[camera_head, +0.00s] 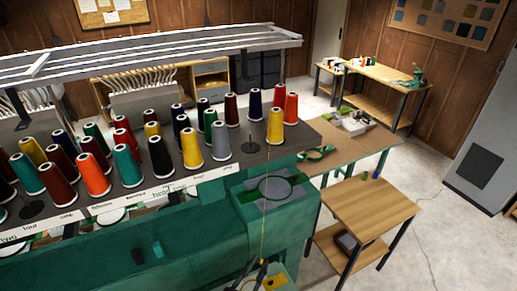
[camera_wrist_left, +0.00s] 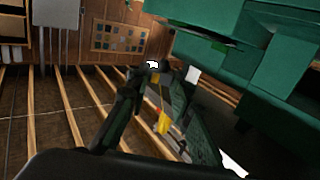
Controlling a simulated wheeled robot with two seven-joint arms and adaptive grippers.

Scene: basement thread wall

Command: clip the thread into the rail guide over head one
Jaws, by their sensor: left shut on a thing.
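A thin yellow thread (camera_head: 264,225) hangs nearly straight down in the head view, below the yellow cone (camera_head: 275,126) near the right end of the cone rack. Its lower end meets my left gripper (camera_head: 262,274) at the bottom edge, low in front of the green machine. In the left wrist view the dark fingers of my left gripper (camera_wrist_left: 165,76) have a small yellow-orange piece (camera_wrist_left: 162,122) and a thin yellow line between them. The gripper is shut on the thread. A pale overhead rail (camera_head: 150,63) runs above the cones; I cannot make out its separate guides. My right gripper is not in view.
Several coloured cones stand on the dark rack (camera_head: 240,160) above the green machine body (camera_head: 190,245). A wooden side table (camera_head: 370,208) stands to the right, with a longer bench (camera_head: 350,150) behind it. Concrete floor is open at the right.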

